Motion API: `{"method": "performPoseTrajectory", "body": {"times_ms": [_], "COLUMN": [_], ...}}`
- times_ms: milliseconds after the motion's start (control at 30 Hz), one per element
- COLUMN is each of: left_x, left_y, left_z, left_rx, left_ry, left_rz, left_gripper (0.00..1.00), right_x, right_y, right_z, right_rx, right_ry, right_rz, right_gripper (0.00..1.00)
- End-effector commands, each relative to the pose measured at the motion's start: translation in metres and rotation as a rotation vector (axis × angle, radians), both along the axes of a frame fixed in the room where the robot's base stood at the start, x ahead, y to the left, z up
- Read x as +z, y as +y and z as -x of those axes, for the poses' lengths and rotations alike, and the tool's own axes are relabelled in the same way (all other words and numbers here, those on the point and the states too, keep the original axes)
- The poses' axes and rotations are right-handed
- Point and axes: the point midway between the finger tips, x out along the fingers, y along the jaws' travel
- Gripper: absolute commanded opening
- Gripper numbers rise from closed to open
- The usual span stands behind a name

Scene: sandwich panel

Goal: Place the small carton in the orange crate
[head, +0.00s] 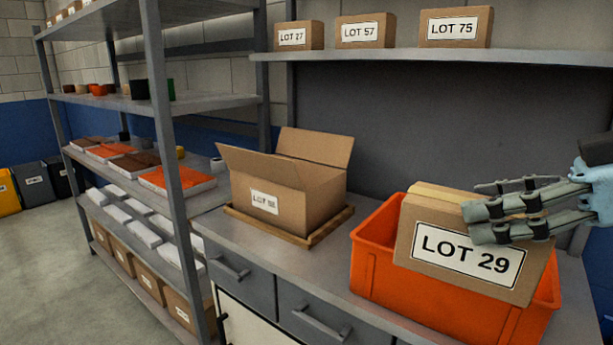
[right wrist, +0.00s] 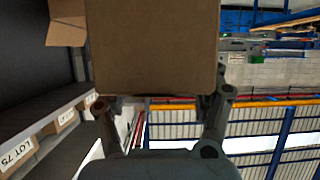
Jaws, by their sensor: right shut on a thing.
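The small carton (head: 431,227), brown and labelled LOT 29, is tilted over the orange crate (head: 375,270) in the head view. It hides much of the crate's opening; I cannot tell whether it touches the crate. My right gripper (head: 475,216) comes in from the right and is shut on the carton's right side. In the right wrist view the carton (right wrist: 152,45) fills the upper middle, between the fingers of the right gripper (right wrist: 162,100). The crate stands on the grey counter. My left gripper is not in view.
An open box labelled LOT 98 (head: 315,200) stands on a wooden tray (head: 290,240) left of the crate. Several cartons sit on the shelf (head: 400,56) above the counter (head: 240,242). A loaded rack (head: 168,130) stands at left. A narrow strip of counter is bare between tray and crate.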

Motion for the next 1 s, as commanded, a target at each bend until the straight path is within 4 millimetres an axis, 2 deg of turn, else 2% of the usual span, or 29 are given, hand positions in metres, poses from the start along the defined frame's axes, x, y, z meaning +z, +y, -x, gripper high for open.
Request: {"method": "performPoseTrajectory", "body": {"times_ms": [33, 167, 500, 600, 733, 1000], "left_x": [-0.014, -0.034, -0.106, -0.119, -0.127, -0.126], "left_y": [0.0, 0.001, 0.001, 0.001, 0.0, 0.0], "left_z": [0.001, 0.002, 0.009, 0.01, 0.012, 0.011], "left_rx": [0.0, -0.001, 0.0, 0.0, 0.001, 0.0], "left_ry": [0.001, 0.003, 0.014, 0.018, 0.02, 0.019], "left_rz": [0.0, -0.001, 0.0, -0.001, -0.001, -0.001], "left_gripper": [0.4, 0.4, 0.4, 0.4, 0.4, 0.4], "right_x": [-0.016, -0.037, -0.113, -0.128, -0.136, -0.135], "right_y": [-0.001, -0.002, -0.002, -0.002, -0.002, -0.002], "right_z": [-0.001, -0.001, -0.001, -0.001, -0.001, -0.001], "right_rx": [-0.001, -0.001, -0.001, -0.001, -0.001, -0.001], "right_ry": [0.005, 0.007, 0.018, 0.02, 0.021, 0.021], "right_rz": [0.002, 0.003, 0.002, 0.002, 0.002, 0.002], "right_gripper": [0.24, 0.24, 0.24, 0.24, 0.24, 0.24]}}
